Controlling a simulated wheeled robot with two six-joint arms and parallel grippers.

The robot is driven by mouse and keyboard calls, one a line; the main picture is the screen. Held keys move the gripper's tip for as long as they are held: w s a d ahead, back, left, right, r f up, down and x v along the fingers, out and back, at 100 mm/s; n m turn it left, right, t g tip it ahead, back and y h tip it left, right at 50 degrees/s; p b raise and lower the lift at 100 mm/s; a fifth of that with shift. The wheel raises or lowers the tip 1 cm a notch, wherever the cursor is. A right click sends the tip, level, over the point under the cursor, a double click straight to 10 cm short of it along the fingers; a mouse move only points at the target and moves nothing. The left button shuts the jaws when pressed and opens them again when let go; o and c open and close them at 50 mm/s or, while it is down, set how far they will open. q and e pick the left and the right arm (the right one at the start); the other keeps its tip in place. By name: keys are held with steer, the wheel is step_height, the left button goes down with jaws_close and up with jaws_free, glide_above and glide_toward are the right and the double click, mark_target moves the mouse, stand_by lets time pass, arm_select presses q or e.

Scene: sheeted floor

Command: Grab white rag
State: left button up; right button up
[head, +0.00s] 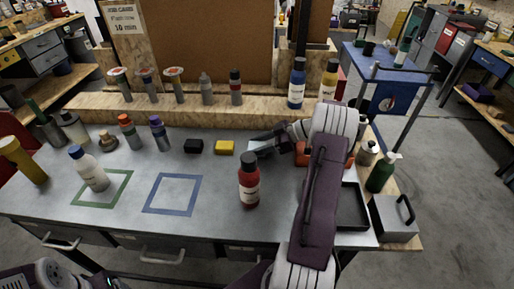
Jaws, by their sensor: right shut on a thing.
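A pale, whitish rag (260,147) is on the grey workbench, behind the red bottle and right of the yellow block. My right arm reaches over the bench from the lower right. My right gripper (268,139) points left and is shut on the rag. Its fingers hide part of the rag, and I cannot tell whether the rag is lifted clear of the bench. My left gripper is out of view; only a piece of my left arm shows at the bottom left.
A red bottle (249,181) stands just in front of the rag. A white bottle (88,168) stands at the green square. The blue square (172,210) is empty. A dark tray (352,224) is at right.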

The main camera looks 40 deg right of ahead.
mark_target(257, 145)
steer(key=shift+r, duration=0.5)
step_height(257, 145, up, 3)
steer(key=s+a+r+b, duration=0.1)
steer(key=s+a+r, duration=0.2)
steer(key=a+r, duration=0.4)
steer(key=a, duration=0.4)
steer(key=shift+a, duration=0.15)
